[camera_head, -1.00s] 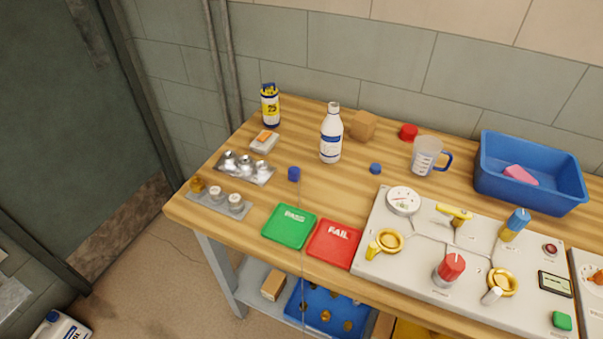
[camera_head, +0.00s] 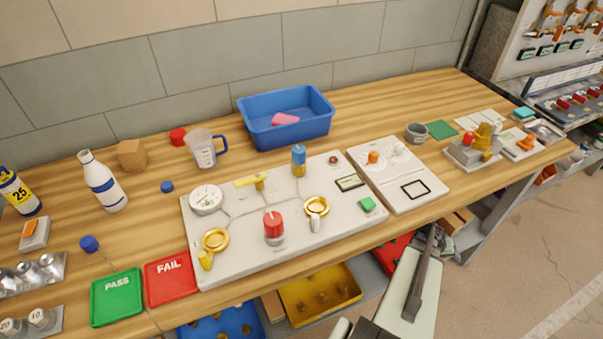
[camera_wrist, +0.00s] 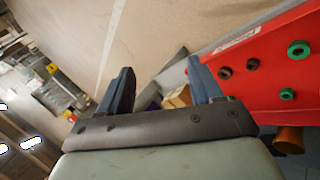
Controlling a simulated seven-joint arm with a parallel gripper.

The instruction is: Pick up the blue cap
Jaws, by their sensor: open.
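A small round blue cap (camera_head: 167,187) lies on the wooden table in the head view, left of the white valve panel and behind the red FAIL mat. A second blue piece (camera_head: 89,244), with a thin line running from it, stands above the green PASS mat. My gripper (camera_wrist: 160,75) shows in the wrist view with its two dark fingers apart and nothing held between them. In the head view, part of my arm is low at the right, in front of the table edge and far from the cap. The cap does not show in the wrist view.
A blue bin (camera_head: 250,130) is behind the panel (camera_head: 230,262). The wrist view shows floor and a red bin (camera_wrist: 262,65).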

